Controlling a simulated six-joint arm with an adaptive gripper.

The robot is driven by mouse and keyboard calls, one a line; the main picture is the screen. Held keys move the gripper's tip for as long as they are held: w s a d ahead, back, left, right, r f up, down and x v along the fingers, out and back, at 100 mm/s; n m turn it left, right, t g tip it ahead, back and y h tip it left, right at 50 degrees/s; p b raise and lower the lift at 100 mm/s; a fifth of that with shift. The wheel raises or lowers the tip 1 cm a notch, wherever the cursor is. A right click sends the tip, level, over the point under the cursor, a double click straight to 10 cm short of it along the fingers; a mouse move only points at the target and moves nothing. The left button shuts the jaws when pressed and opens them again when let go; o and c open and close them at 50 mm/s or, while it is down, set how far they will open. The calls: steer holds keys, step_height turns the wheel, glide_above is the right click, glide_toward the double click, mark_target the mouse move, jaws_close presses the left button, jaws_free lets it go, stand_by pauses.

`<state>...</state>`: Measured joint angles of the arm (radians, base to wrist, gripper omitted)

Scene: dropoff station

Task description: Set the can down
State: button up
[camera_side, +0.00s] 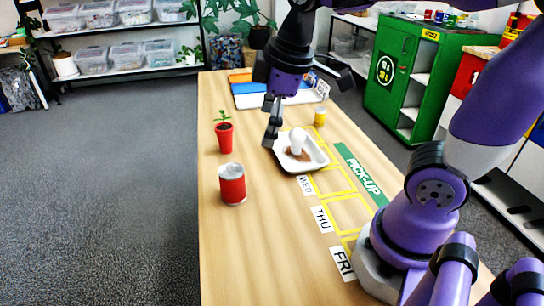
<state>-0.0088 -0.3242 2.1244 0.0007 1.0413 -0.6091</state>
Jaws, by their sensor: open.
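A red can (232,186) with a silvery top stands upright on the wooden table (222,262), near its left edge. My gripper (302,111) is above the table, behind and to the right of the can. Its fingers are spread wide, with one hanging low by the left rim of a white tray and the other out to the right. Nothing shows between the fingers. The gripper is clear of the can.
A red pot with a seedling (224,137) stands behind the can. The white tray (322,160) holds a white, bulb-shaped thing (297,141). A yellow jar (320,117) stands behind. Yellow outlined boxes and a green PICK-UP strip (361,175) lie right. The front left is bare.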

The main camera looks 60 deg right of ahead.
steer(key=s+m, duration=0.1)
steer(key=m, duration=0.1)
steer(key=s+f+m+t, duration=0.1)
steer(key=s+m, duration=0.1)
steer(key=s+m+t, duration=0.1)
steer(key=s+m, duration=0.1)
steer(key=m, duration=0.1)
steer(key=shift+s+d+f, duration=0.1)
steer(key=shift+s+f, duration=0.05)
steer(key=shift+f, duration=0.05)
